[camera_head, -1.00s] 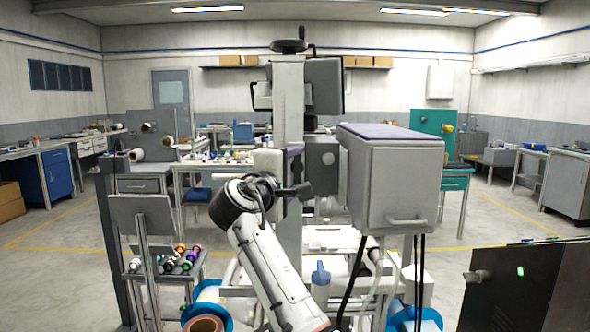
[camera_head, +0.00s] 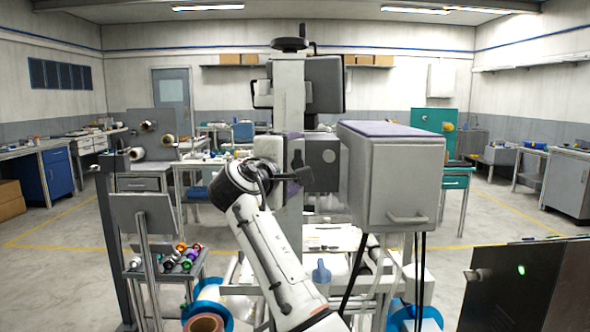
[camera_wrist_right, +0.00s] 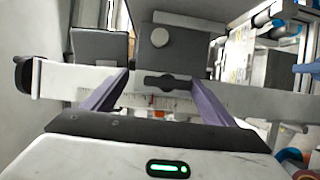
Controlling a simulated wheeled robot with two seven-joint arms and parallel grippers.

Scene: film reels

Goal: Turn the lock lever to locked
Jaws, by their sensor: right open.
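The lock lever (camera_wrist_right: 167,82) is a small dark bar lying level across a pale rail (camera_wrist_right: 60,80) with scale marks, in the right wrist view. My right gripper (camera_wrist_right: 160,77) is open, its two purple fingers on either side of the lever with gaps between. I cannot tell how deep the fingertips reach. In the head view my right gripper (camera_head: 297,160) is at the machine's upright column (camera_head: 289,100), and the lever is hidden there. My left gripper is not in view.
A big grey box (camera_head: 393,185) with a purple top hangs just right of my right gripper. A grey block with a round knob (camera_wrist_right: 160,38) sits above the lever. Hanging black cables (camera_head: 420,270) and blue-rimmed reels (camera_head: 207,310) are lower down.

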